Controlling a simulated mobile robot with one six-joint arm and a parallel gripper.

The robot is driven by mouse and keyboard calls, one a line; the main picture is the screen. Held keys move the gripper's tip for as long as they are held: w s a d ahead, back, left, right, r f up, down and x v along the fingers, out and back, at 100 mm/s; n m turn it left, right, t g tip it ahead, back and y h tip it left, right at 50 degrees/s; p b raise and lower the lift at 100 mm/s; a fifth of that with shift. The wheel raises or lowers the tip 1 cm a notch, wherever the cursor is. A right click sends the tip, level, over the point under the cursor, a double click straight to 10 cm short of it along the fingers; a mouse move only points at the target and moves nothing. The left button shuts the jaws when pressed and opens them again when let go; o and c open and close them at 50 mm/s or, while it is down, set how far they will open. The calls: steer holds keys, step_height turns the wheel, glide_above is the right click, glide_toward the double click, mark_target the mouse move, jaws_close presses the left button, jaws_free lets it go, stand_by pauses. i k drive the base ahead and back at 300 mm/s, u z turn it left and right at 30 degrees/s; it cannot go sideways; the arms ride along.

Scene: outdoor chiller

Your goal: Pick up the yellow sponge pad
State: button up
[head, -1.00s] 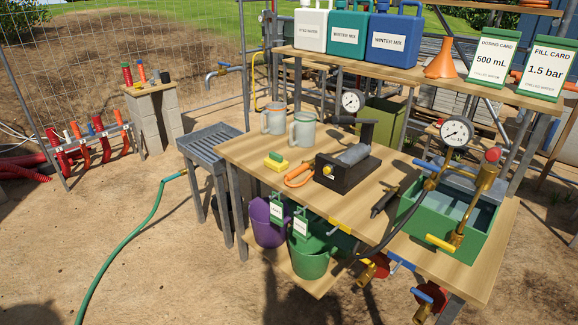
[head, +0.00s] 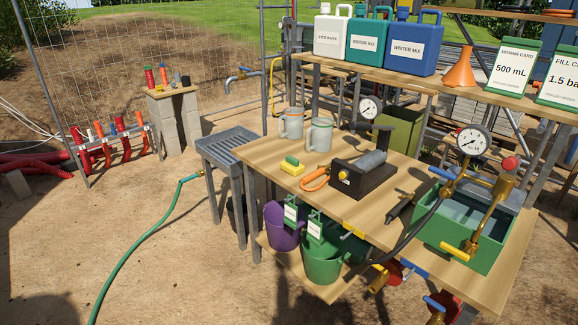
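The yellow sponge pad (head: 291,169) lies on the wooden bench top (head: 350,207), near its left edge. A green block (head: 292,160) sits on top of the pad and covers part of its upper face. The pad is left of the orange hose loop (head: 315,180) and in front of the grey mugs. My gripper does not show in the head view.
Two mugs (head: 319,134) stand behind the pad. A black pump block (head: 362,178) and a green crate (head: 440,222) with brass fittings stand to the right. A slatted grey stand (head: 228,147) adjoins the left. Purple (head: 284,232) and green (head: 322,262) buckets sit below.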

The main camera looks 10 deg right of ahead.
mark_target(291, 165)
steer(key=u, duration=0.15)
steer(key=i, duration=0.85)
steer(key=u, duration=1.55)
steer(key=k, duration=0.4)
steer(key=u, duration=0.4)
